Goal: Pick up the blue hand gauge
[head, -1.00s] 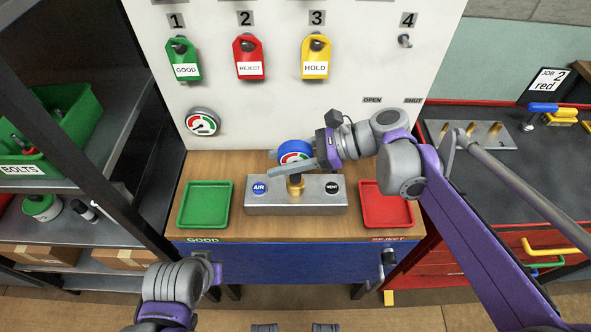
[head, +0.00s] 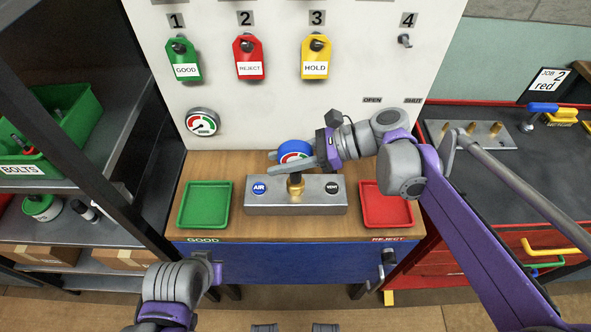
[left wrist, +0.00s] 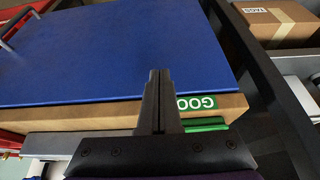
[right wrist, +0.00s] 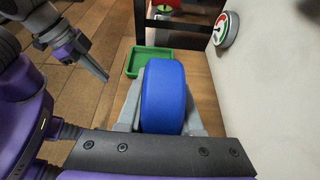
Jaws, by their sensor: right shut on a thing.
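The blue hand gauge (head: 294,148) has a round blue body and a white, green and red dial. In the right wrist view the blue gauge (right wrist: 164,96) sits between the two grey fingers. I cannot tell whether its underside touches the bench. My left gripper (left wrist: 158,100) is shut and empty in front of the bench's front edge.
The white panel behind carries a round dial (head: 203,122) and hanging tags.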

